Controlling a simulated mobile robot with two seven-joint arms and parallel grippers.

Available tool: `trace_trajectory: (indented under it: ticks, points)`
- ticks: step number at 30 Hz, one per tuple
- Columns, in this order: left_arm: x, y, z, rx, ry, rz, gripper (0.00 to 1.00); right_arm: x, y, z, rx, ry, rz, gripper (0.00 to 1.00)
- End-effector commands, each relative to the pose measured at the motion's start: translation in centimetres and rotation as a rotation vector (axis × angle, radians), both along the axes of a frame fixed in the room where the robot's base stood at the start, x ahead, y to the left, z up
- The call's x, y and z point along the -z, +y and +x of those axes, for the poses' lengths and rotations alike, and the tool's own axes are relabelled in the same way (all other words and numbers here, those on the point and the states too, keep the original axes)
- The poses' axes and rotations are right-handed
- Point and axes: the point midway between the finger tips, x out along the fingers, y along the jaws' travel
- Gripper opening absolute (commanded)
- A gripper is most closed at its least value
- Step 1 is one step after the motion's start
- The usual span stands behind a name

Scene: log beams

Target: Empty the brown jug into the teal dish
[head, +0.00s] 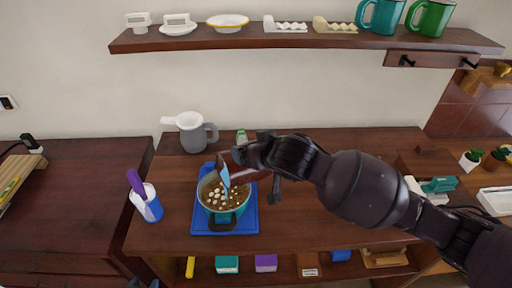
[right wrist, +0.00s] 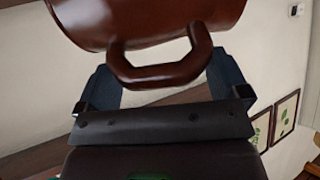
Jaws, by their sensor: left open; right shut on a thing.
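The brown jug (head: 249,176) is largely hidden behind my right arm in the head view. It is over the right rim of the teal dish (head: 221,212) and seems tilted. A light blue strip (head: 225,178), possibly liquid, shows between jug and dish. The dish holds pale and brown bits. In the right wrist view the jug's glossy brown body (right wrist: 150,18) is at the top. My right gripper (right wrist: 163,85) is shut on its handle. My left gripper (head: 144,284) is open and empty at the bottom edge, only its tips showing, away from the dish.
The dish stands on a blue mat (head: 250,217). A white and blue cup (head: 147,203) with a purple utensil is at its left, and a grey and white pitcher (head: 190,133) is behind. A shelf (head: 300,41) runs above. The front right tabletop is clear.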

Motion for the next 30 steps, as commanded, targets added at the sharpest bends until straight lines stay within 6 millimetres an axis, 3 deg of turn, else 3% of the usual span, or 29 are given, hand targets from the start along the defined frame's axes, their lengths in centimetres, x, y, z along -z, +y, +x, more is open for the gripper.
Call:
trace_trajectory:
  ticks: [30]
  points:
    - [0.0,0.0,0.0,0.0,0.0,0.0,0.43,0.23,0.81,-0.41,-0.001,-0.034,-0.061,0.56]
